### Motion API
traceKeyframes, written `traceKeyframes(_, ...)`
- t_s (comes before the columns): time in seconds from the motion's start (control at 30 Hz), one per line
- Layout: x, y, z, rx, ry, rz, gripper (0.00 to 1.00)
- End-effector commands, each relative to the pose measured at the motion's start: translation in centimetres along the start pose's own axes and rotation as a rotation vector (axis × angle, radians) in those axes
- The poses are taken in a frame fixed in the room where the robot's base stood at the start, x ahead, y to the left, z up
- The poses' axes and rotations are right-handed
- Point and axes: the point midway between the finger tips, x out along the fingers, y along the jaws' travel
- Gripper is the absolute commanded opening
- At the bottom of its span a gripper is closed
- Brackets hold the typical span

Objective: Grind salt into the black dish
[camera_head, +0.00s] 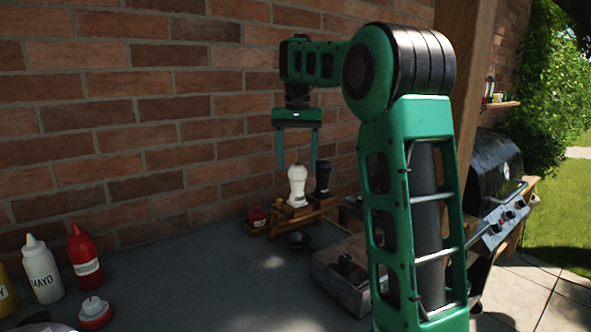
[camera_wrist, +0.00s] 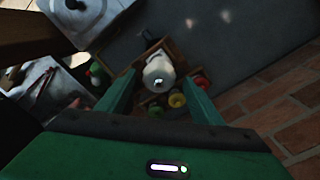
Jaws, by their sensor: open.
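A white grinder (camera_head: 297,187) stands upright in a wooden rack near the brick wall, with a black grinder (camera_head: 322,178) to its right. My gripper (camera_head: 297,170) is open and points down, with its fingertips at either side of the white grinder's top. In the wrist view the white grinder (camera_wrist: 159,72) shows from above between the two green fingers; nothing shows them closed on it. The black dish (camera_head: 298,240) sits on the grey table in front of the rack. I cannot clearly make out the dish in the wrist view.
The wooden rack (camera_head: 270,228) also holds a red-capped jar (camera_head: 257,217). A grey box (camera_head: 343,274) stands right of the dish. Mayo (camera_head: 42,272) and red sauce (camera_head: 84,260) bottles stand at the left. The table's middle is clear. A grill (camera_head: 497,165) is beyond the right edge.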

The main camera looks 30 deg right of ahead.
Motion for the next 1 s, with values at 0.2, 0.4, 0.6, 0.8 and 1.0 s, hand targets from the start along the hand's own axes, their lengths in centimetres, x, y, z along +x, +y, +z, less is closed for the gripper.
traceKeyframes(0.2,1.3,0.1,0.0,0.001,0.000,0.000,0.60)
traceKeyframes(0.4,1.5,0.0,0.0,0.000,0.000,0.000,0.60)
traceKeyframes(0.6,1.5,0.0,0.0,0.000,0.000,0.000,0.46)
traceKeyframes(0.8,1.5,0.4,-0.3,0.004,0.000,0.000,0.19)
traceKeyframes(1.0,1.5,0.1,-0.1,0.017,0.000,0.000,0.19)
